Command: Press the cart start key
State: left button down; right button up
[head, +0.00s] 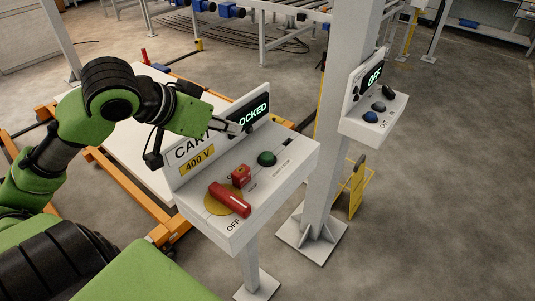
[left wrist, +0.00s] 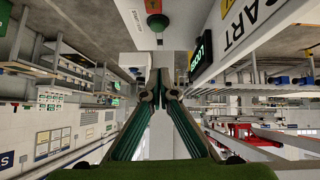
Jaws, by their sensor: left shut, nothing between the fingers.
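The white cart control box (head: 282,157) stands on a post, its upright back panel marked "CART" and "400 V". Its sloped top carries a round green button (head: 267,159), a small red block (head: 241,175) and a red rotary handle (head: 230,199) on a yellow disc, near "OFF". The green button also shows at the top of the left wrist view (left wrist: 158,22). The box's display (head: 252,115) shows "OCKED" in green, its left end hidden by my gripper. My left gripper (head: 248,129) is shut and empty, in front of the display and above and behind the green button. My right gripper is out of view.
A second white box (head: 372,121) with an "OFF" display and several knobs hangs on a thick grey column (head: 338,110) to the right. Orange rails (head: 125,185) and a white surface lie left of the cart box. The floor at right is clear.

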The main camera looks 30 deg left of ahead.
pick_arm(q)
jog(key=f, duration=0.1)
send_near(269, 152)
jog(key=w, duration=0.3)
jog(key=shift+w+d+r, duration=0.2)
jog(key=shift+w+r, duration=0.1)
jog(key=shift+w, duration=0.05)
jog(key=shift+w+d+f, duration=0.1)
jog(key=shift+f, duration=1)
jog(key=shift+w+d+f, duration=0.1)
jog(key=shift+f, duration=0.95)
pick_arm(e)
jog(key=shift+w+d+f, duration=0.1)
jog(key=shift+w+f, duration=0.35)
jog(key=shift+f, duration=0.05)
